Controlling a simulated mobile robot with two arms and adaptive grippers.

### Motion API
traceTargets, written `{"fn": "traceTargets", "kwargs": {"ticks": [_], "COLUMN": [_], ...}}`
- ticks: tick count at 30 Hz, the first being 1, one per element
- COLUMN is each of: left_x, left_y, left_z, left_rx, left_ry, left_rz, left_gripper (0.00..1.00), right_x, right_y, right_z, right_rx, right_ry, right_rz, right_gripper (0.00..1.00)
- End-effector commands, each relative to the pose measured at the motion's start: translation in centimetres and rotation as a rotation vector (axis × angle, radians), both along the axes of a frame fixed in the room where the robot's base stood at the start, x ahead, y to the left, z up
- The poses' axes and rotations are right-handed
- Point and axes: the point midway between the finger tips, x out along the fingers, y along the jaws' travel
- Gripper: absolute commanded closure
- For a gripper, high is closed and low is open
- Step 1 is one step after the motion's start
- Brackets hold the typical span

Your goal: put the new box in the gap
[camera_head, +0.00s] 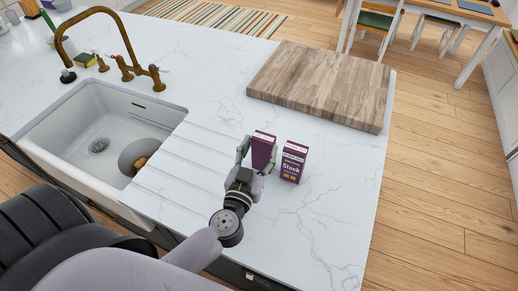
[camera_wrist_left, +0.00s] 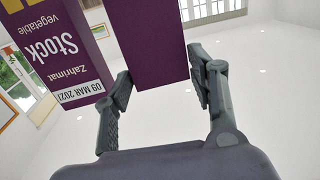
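Two purple boxes with white top bands are on the white marble counter. One box (camera_head: 263,150) is between the fingers of my left gripper (camera_head: 258,160); in the left wrist view its plain purple side (camera_wrist_left: 150,40) fills the space between the fingers (camera_wrist_left: 160,88), which appear to touch it on both sides. I cannot tell whether it is lifted. The other box (camera_head: 293,163), labelled "Stock", stands upright just to the right; its label shows inverted in the left wrist view (camera_wrist_left: 65,50). My right gripper is not in view.
A thick wooden board (camera_head: 320,85) lies on the counter behind the boxes. A white sink (camera_head: 100,130) with a brass tap (camera_head: 125,65) is to the left. The counter (camera_head: 320,225) is clear in front and to the right, up to its right edge.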

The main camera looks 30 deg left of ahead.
Motion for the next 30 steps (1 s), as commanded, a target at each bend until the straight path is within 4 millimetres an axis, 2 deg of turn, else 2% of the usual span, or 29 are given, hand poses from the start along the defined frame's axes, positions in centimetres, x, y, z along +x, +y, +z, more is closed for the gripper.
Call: {"fn": "traceTargets", "kwargs": {"ticks": [7, 18, 23, 30], "left_x": [0.0, -0.1, -2.6, -7.8], "left_y": [0.0, 0.0, -0.4, -1.3], "left_z": [0.0, 0.4, 0.0, -0.1], "left_rx": [-0.001, -0.003, -0.001, -0.001], "left_ry": [-0.001, 0.0, 0.004, 0.004], "left_rz": [0.0, 0.0, -0.001, -0.001], "left_gripper": [0.3, 0.3, 0.3, 0.3], "right_x": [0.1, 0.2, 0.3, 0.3], "right_y": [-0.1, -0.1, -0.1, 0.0], "right_z": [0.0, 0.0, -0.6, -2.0], "right_rx": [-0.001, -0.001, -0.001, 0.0], "right_ry": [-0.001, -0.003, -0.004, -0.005], "right_rz": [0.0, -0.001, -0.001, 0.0], "right_gripper": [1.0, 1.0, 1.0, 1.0]}}
